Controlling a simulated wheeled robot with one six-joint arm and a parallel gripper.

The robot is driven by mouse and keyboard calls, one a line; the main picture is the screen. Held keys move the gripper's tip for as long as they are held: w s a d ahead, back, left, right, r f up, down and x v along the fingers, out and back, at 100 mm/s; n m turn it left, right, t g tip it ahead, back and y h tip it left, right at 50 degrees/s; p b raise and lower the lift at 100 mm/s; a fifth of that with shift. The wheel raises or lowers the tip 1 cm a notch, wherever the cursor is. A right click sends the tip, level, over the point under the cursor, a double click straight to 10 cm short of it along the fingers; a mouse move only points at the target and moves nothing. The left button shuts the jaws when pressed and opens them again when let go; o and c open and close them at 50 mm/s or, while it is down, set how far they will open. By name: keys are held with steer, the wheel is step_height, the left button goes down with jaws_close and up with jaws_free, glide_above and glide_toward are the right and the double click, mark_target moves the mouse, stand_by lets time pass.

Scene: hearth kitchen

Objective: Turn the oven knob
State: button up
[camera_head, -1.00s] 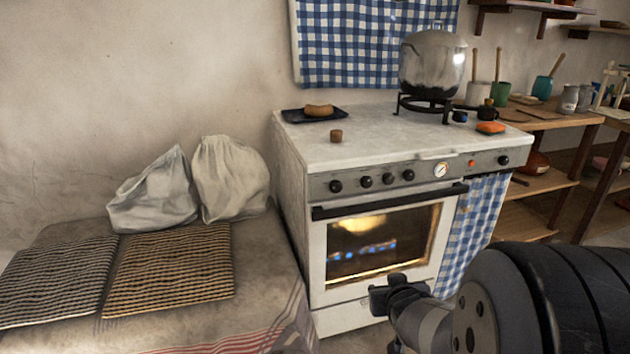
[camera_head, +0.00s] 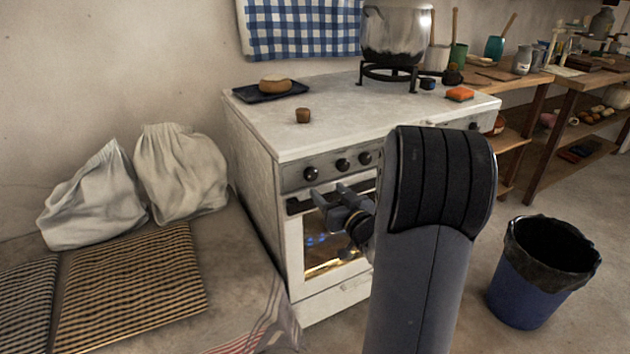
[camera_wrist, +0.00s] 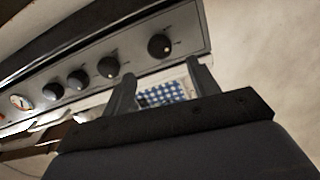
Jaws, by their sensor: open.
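The white stove's front panel carries a row of black knobs. In the head view the leftmost knob (camera_head: 310,174), a second knob (camera_head: 342,165) and a third knob (camera_head: 365,158) show; my arm hides the panel farther right. My gripper (camera_head: 328,190) is open and empty, in front of the panel and a little below the knobs. In the wrist view, the end knob (camera_wrist: 159,46) appears beyond and between my open fingertips (camera_wrist: 160,72), apart from them. More knobs (camera_wrist: 108,67) and a round gauge (camera_wrist: 19,102) run off to the left there. The oven door (camera_head: 335,262) is shut, its window lit.
The stovetop (camera_head: 330,125) bears a dark tray (camera_head: 262,94) with a bread-like item, a small brown cup (camera_head: 303,116) and a large pot (camera_head: 394,38) on a burner. A bench with white sacks (camera_head: 180,170) stands left. A blue bin (camera_head: 540,275) stands on the floor at right.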

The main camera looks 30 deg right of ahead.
mark_target(313, 176)
steer(key=w, duration=0.6)
steer(key=shift+w+a+b, duration=0.15)
steer(key=shift+w+b, duration=0.15)
steer(key=shift+w, duration=0.1)
steer(key=c, duration=1)
